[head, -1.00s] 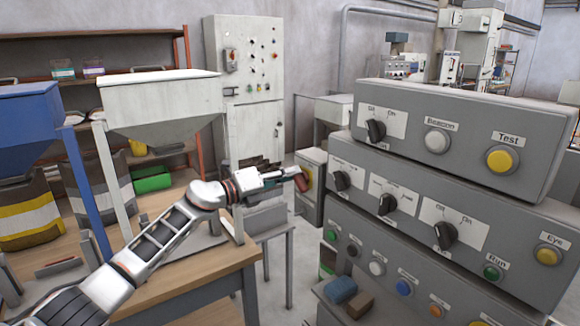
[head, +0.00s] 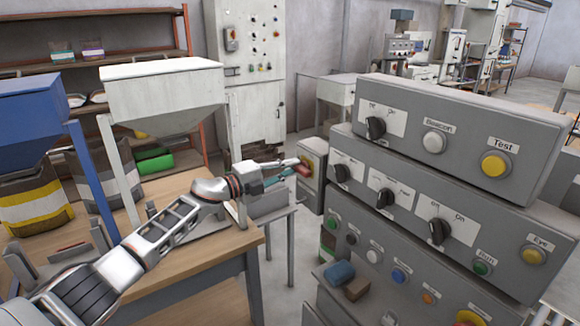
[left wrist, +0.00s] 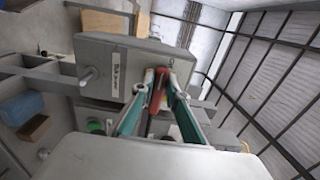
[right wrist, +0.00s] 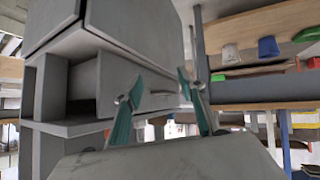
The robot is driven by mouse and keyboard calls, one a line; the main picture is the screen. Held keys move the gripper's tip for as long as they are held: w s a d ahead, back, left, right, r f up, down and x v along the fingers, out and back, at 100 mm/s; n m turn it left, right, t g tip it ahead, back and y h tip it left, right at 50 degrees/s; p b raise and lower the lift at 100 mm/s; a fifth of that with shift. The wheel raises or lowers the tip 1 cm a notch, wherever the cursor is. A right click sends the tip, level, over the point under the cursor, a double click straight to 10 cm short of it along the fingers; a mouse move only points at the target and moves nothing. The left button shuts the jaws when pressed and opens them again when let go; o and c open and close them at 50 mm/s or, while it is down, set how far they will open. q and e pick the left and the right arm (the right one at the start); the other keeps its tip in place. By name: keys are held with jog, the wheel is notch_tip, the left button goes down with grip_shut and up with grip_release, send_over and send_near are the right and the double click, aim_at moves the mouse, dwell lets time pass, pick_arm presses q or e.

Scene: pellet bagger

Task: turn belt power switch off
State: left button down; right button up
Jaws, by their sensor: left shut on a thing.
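The belt power switch is a red handle (head: 303,169) on a yellow plate on the side of a small grey box (head: 314,160), beyond the table's right end. My left gripper (head: 296,167) reaches it from the left. In the left wrist view the red handle (left wrist: 158,92) lies between the two fingertips of my left gripper (left wrist: 157,98), which is shut on it. A small white label sits beside it on the box (left wrist: 108,66). The handle's exact angle is hard to read. My right gripper (right wrist: 158,95) is open and empty in the right wrist view, beside grey cabinet boxes.
Stacked grey control panels (head: 450,135) with knobs and buttons fill the right side. A wooden table (head: 205,265) lies under my left arm, with a white hopper (head: 165,95) and a blue hopper (head: 35,115) behind it. A blue block (head: 339,273) lies near the panels.

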pick_arm(q)
jog(key=shift+d, duration=0.15)
dwell(0.3)
jog(key=c, duration=2)
grip_release()
jog(key=shift+s+a, duration=0.2)
jog(key=shift+a, duration=0.25)
jog(key=v, duration=1.1)
jog(key=shift+s, duration=0.1)
